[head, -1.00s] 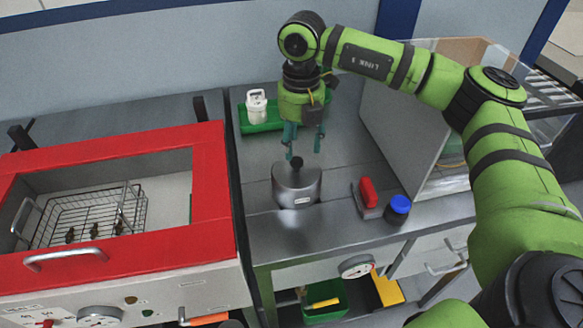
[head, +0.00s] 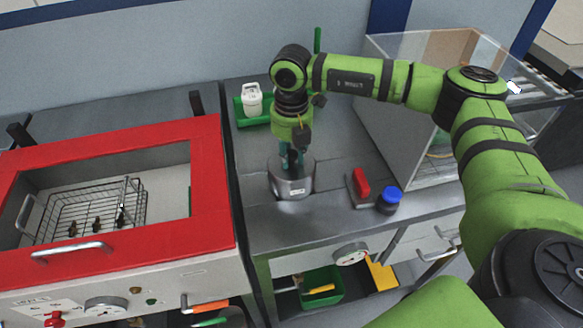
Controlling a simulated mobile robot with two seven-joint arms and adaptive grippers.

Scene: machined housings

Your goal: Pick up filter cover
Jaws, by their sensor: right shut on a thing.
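The filter cover (head: 291,184) is a grey metal, rounded piece with a small label on its front. It stands upright on the grey bench, left of the red block. My right gripper (head: 291,164) points straight down over it, with its teal fingers shut at the top of the cover. The dark knob on top is hidden between the fingers. I cannot tell whether the cover is clear of the bench. My left gripper is not in view.
A red block (head: 361,184) on a grey base and a blue-capped jar (head: 389,199) stand to the right. A white container (head: 252,99) is by a green tray (head: 243,116) behind. A red-framed cabinet (head: 212,170) with a wire basket (head: 80,215) is at left. A clear-sided case (head: 400,120) is at right.

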